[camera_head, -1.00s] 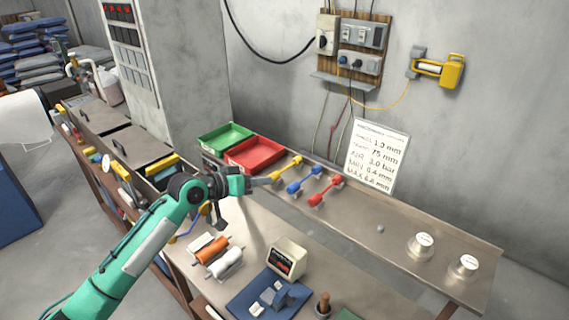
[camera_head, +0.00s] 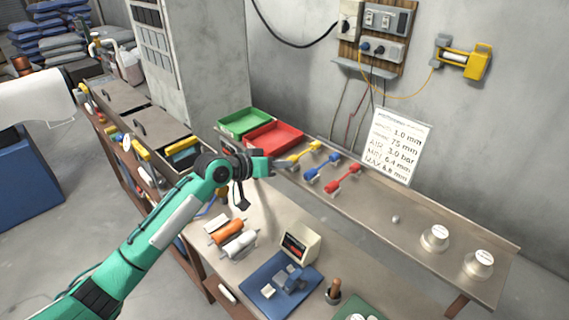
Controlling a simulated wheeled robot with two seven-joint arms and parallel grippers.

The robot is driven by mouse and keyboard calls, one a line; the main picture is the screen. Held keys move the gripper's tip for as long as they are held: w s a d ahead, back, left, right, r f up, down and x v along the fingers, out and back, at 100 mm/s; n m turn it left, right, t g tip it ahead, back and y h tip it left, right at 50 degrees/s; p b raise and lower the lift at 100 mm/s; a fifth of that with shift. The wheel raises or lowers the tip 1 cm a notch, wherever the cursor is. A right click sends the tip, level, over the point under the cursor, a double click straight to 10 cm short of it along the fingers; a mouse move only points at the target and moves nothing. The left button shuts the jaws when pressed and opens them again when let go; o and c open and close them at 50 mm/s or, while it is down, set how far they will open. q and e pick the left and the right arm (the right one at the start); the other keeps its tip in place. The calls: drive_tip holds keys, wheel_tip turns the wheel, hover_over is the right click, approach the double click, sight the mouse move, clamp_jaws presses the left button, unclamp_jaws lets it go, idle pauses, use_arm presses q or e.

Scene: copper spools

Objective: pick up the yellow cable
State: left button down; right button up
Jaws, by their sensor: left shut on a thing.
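The yellow cable (camera_head: 304,153) is a short piece with thick ends, at the left end of a row on the back shelf. A blue cable (camera_head: 322,173) and a red cable (camera_head: 343,180) lie to its right. My left gripper (camera_head: 284,163) reaches in from the left and is shut on the near-left end of the yellow cable. The fingers partly hide that end. I cannot tell whether the cable is clear of the shelf. My right gripper is out of view.
A green tray (camera_head: 244,121) and a red tray (camera_head: 273,138) stand just behind the gripper. A written card (camera_head: 395,146) leans on the wall. Orange and white spools (camera_head: 228,233) and a small meter (camera_head: 299,244) are on the lower bench. The shelf's right half has free room.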

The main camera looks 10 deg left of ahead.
use_arm(q)
wheel_tip(320, 180, up, 20)
drive_tip(key=b, duration=0.6)
drive_tip(key=shift+f, duration=0.25)
